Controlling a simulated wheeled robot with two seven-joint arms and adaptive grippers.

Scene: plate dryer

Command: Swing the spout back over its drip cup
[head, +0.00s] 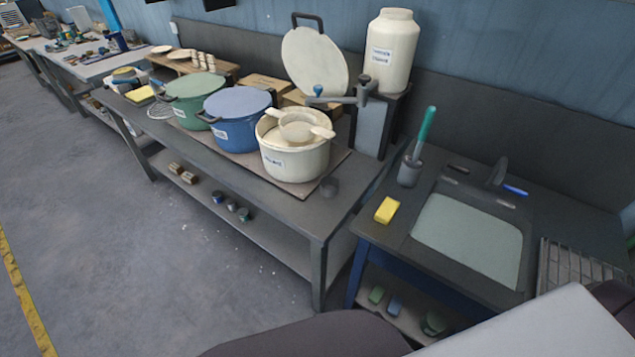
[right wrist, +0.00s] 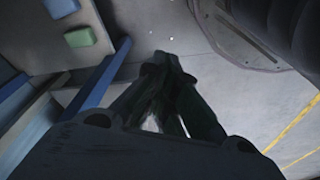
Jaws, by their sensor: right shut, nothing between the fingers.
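My left gripper is not in view.
A green pot (head: 195,108) and a blue pot (head: 240,128) stand left of the cream pot. A white lid (head: 315,62) stands upright behind, beside a large white jar (head: 388,50). A sink (head: 468,240), yellow sponge (head: 386,210) and brush holder (head: 409,173) are at right.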

